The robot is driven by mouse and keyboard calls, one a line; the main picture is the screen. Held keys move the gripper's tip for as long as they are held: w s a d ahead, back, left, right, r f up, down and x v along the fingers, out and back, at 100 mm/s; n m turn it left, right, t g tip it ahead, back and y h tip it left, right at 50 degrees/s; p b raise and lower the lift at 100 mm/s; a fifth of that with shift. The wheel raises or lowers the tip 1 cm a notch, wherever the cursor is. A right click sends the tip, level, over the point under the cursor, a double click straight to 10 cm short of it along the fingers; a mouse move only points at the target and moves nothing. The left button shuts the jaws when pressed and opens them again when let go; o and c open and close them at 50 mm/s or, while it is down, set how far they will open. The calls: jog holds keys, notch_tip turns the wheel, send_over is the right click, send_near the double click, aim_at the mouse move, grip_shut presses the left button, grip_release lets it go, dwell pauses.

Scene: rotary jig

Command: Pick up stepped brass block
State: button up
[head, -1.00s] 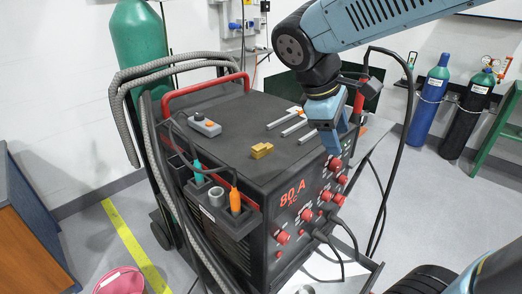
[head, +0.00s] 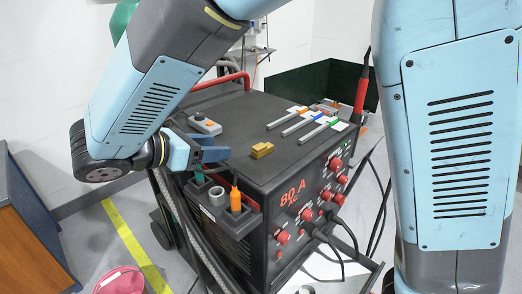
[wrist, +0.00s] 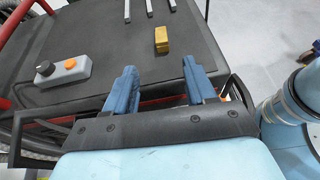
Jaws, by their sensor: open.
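The stepped brass block (head: 262,150) sits on the dark top of the welding machine (head: 232,125), near its front edge. In the wrist view the brass block (wrist: 161,40) lies beyond my fingertips, roughly ahead of the gap between them. My gripper (head: 222,151) is at the left side of the machine top, to the left of the block and apart from it. In the wrist view my gripper (wrist: 160,72) has its two blue fingers spread, with nothing between them.
A grey control box (head: 205,124) with an orange button lies on the top behind my gripper. Several metal rods (head: 300,126) with coloured ends lie behind the block. A side holder (head: 236,222) carries an orange-handled tool (head: 235,200). A red handle (head: 222,82) runs along the back left.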

aim_at(256, 147)
jog(key=x, duration=1.3)
jog(key=shift+s+f, duration=0.1)
jog(key=shift+f, duration=0.1)
grip_shut()
